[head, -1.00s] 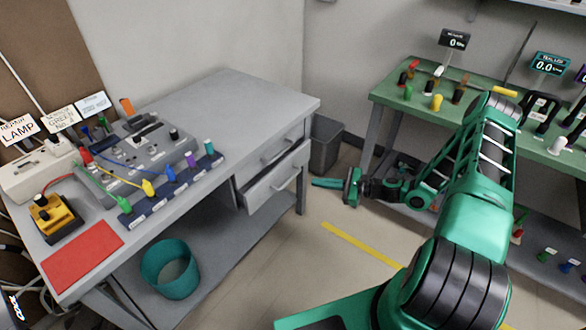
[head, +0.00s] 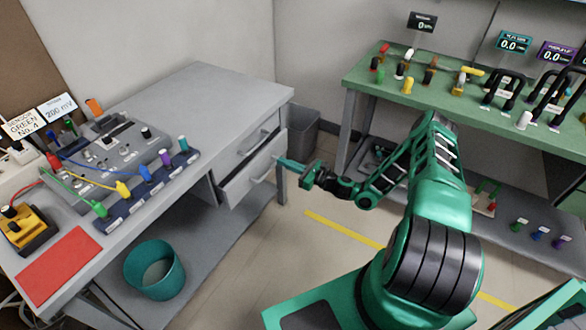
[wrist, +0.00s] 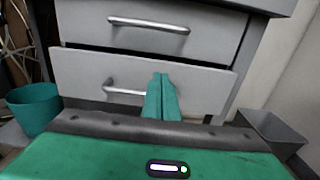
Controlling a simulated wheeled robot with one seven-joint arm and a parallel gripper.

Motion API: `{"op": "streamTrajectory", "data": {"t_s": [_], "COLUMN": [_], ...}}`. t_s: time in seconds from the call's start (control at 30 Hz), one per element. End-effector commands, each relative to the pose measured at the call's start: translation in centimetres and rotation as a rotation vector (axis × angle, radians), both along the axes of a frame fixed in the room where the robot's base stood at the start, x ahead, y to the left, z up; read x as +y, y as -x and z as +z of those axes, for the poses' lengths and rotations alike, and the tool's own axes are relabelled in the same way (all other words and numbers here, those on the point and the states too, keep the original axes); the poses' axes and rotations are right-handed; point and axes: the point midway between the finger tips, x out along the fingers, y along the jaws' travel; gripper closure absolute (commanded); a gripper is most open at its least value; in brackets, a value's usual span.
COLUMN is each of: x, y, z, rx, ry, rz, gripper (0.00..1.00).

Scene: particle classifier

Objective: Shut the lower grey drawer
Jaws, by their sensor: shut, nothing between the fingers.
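The lower grey drawer (head: 240,181) under the left workbench stands partly open in the head view, its front out past the upper drawer (head: 236,152), which looks shut. The lower drawer front also fills the middle of the wrist view (wrist: 205,92), with its bar handle (wrist: 124,91) left of the fingers. My gripper (head: 281,162) is shut and empty, its green fingers pointing at the drawer front. In the wrist view the fingertips (wrist: 161,77) overlap the front just right of the handle. I cannot tell whether they touch it.
The grey workbench (head: 215,90) carries a control panel and coloured plugs. A teal bin (head: 155,287) stands on its lower shelf. A grey bin (head: 304,130) stands behind the bench's right end. A green table (head: 395,88) is at the right. The floor between is clear.

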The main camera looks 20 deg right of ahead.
Motion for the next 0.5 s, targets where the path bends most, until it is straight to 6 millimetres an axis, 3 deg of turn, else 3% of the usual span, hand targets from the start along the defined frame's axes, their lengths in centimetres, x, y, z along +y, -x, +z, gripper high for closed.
{"op": "streamTrajectory", "data": {"t_s": [0.2, 0.5], "x": [2.3, 3.5], "y": [-3.0, -4.9], "z": [0.0, 0.0], "rx": [-0.003, -0.001], "ry": [0.002, 0.001], "rz": [0.002, 0.0], "gripper": [1.0, 1.0]}}
